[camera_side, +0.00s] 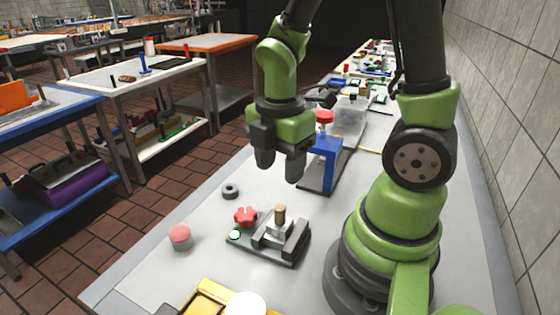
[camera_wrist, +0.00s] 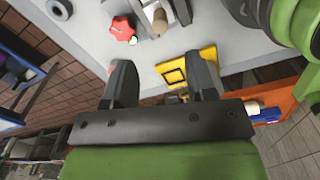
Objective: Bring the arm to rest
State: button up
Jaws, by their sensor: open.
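My gripper (camera_side: 279,172) is open and empty. In the side view it hangs in the air above the grey table (camera_side: 215,222), with both fingers pointing down. In the wrist view my gripper (camera_wrist: 165,85) shows its two dark fingers well apart with nothing between them. A dark fixture (camera_side: 268,238) with a red star knob (camera_side: 245,216) and a tan peg (camera_side: 280,213) stands on the table below and in front of it. The fixture is apart from the fingers.
A blue stand with a red top (camera_side: 325,150) is close behind my gripper at right. A dark ring (camera_side: 230,190) and a red-topped button (camera_side: 180,237) lie at left. A yellow frame (camera_side: 210,300) is at the front edge. The table's left strip is mostly clear.

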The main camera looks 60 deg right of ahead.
jog(key=s+a+r+m+t+y, duration=0.1)
jog(key=s+a+r+m+t, duration=0.1)
jog(key=r+m, duration=0.5)
jog(key=s+a+r+m+t+y, duration=0.1)
jog(key=r+m+t, duration=0.4)
jog(key=m, duration=0.7)
notch_tip(320, 180, up, 3)
jog(key=shift+s+a+f, duration=0.2)
jog(key=shift+s+a, duration=0.55)
jog(key=shift+a, duration=0.15)
